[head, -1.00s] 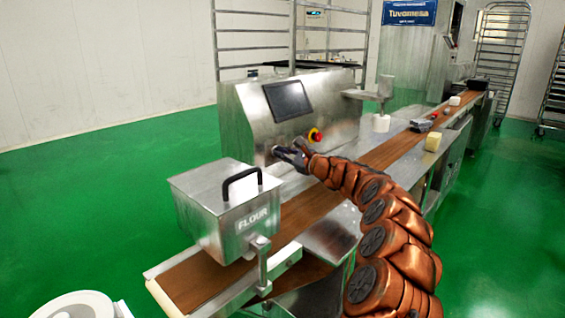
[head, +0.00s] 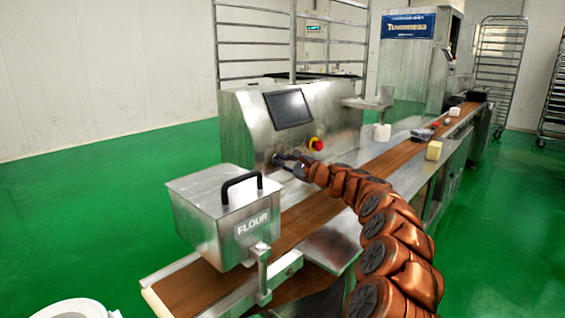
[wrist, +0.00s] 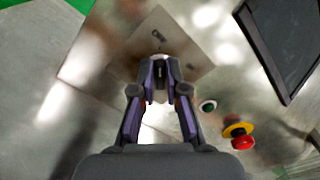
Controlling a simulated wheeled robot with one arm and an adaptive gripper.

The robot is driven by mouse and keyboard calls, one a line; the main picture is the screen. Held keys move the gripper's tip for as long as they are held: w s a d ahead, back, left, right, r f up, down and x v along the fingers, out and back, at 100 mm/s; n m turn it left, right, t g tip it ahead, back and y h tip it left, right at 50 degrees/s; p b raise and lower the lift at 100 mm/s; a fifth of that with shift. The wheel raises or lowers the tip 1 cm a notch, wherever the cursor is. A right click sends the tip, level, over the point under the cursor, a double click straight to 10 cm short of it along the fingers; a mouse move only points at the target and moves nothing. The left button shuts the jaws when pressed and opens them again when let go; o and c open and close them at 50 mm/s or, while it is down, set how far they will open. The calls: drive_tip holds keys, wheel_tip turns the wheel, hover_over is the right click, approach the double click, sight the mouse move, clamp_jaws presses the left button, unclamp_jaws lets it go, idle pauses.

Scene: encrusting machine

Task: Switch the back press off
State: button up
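The machine with the sloped metal front (head: 245,125) stands behind the belt. A small switch knob (wrist: 160,62) sits on a square metal plate (wrist: 185,48) on that front. In the wrist view the two fingertips of my gripper (wrist: 160,80) are close together, one on each side of the knob, and look shut on it. The fingers hide part of the knob. In the head view my gripper (head: 288,162) reaches the lower part of the front. A green button (wrist: 208,105) and a red emergency stop (wrist: 242,142) on a yellow base lie to the right of my fingers.
A dark screen (head: 288,108) is set above the switch. A flour box (head: 225,215) with a black handle stands at the front left over the brown belt (head: 205,285). Green floor is free at the left.

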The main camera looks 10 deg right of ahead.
drive_tip(key=o, duration=0.3)
drive_tip(key=shift+o, duration=0.2)
drive_tip(key=v, duration=1.2)
idle(0.4)
